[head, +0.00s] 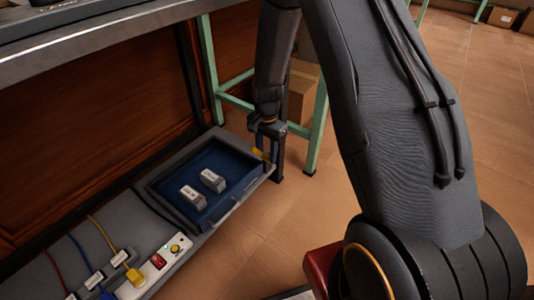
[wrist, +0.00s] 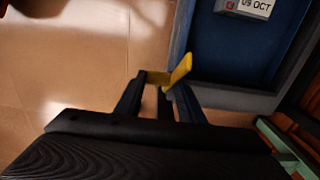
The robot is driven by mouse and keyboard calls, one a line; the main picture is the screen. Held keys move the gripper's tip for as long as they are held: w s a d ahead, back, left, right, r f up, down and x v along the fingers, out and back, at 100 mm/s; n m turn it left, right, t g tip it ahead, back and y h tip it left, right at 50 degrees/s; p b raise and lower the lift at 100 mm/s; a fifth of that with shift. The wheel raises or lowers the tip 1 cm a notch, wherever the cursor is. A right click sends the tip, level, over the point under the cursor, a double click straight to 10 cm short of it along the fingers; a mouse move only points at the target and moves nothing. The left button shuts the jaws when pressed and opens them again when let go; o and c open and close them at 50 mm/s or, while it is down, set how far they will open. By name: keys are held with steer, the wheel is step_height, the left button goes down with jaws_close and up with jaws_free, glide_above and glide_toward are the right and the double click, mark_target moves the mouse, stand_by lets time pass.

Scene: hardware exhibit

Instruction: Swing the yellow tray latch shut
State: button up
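The yellow latch (head: 258,153) is at the far right corner of the blue-lined tray (head: 159,186). In the wrist view the latch (wrist: 180,70) shows as a bent yellow piece beside the tray's corner (wrist: 235,97), with one arm angled up. My gripper (head: 270,140) is down at that corner, partly hiding the latch in the head view. In the wrist view my gripper's fingers (wrist: 159,95) are apart, with the latch at and between their tips. I cannot tell whether either finger touches it.
Two labelled grey blocks (head: 193,197) (head: 212,180) lie in the tray. A power strip (head: 158,262) with coloured cables is in front. A green-legged stand (head: 318,125) is behind my gripper. A tabletop (head: 120,35) overhangs upper left. Floor (head: 290,220) right of the tray is open.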

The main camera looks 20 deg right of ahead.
steer(key=shift+s, duration=0.2)
jaws_close()
steer(key=shift+s, duration=0.15)
